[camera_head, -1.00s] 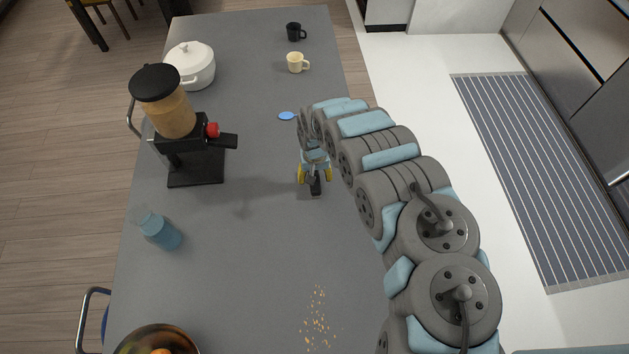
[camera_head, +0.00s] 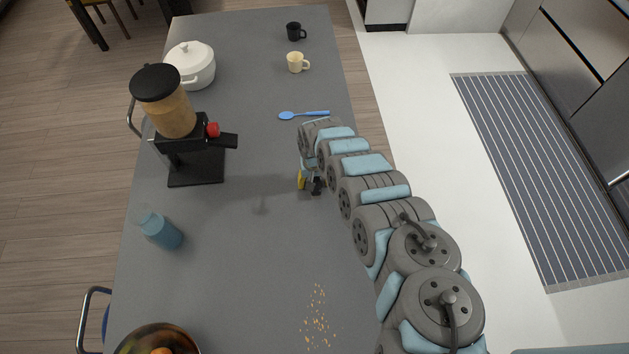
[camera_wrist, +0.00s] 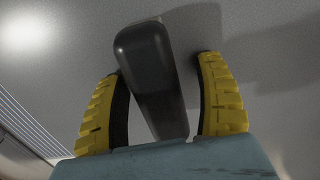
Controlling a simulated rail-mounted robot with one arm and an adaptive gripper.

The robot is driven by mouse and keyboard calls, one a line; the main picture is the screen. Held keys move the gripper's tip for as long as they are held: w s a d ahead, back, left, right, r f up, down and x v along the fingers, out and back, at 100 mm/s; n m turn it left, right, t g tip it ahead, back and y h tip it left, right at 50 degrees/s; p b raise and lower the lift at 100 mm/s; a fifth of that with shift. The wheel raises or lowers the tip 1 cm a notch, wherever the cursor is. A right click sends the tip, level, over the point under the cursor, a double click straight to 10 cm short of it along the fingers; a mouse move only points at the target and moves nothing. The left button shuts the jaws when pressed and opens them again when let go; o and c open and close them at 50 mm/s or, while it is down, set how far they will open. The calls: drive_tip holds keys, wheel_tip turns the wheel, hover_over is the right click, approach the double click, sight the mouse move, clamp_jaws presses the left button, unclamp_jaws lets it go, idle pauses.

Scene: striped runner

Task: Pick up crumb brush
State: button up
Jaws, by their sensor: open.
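The crumb brush shows as a dark, rounded handle (camera_wrist: 150,75) in the wrist view, and as a small black piece (camera_head: 317,187) beside my gripper in the head view. In the wrist view my gripper (camera_wrist: 160,100) has its yellow fingers apart, one on each side of the handle. A gap shows between the handle and each finger. The handle's lower end is hidden behind the blue-grey gripper body. In the head view most of the brush is hidden by my arm.
A blue spoon (camera_head: 303,115) lies just beyond my arm. A black dispenser stand (camera_head: 195,165) and a blue bottle (camera_head: 161,231) stand to the left. Crumbs (camera_head: 318,318) lie toward the front. A cream mug (camera_head: 296,62) and black mug (camera_head: 294,31) stand at the back.

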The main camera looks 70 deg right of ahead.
clamp_jaws()
idle(0.3)
idle(0.3)
